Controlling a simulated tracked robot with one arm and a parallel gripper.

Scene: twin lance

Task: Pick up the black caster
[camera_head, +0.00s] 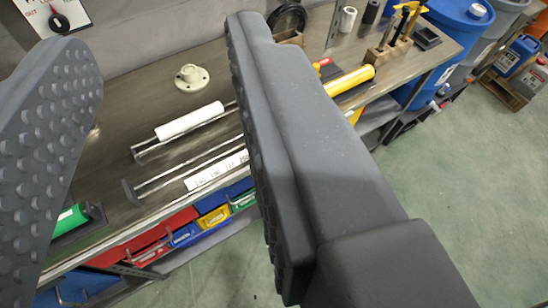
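My gripper (155,75) is open, with its two dark grey studded fingers wide apart and nothing between them that it grips. It is above the workbench (120,110). A black round, wheel-like thing (287,17) stands at the back of the bench, just right of the right finger's tip. It may be the black caster, but I cannot tell for sure. Its lower part is by a small brown block, and the finger is close beside it in the picture. No other clear caster shows.
A cream flange (191,78), a white roller (190,121) and a green-and-black object (72,219) lie on the bench. A yellow cylinder (350,80) and a wooden tool block (388,55) are at right. Coloured bins (214,216) line the front edge. Blue barrels (455,25) stand beyond.

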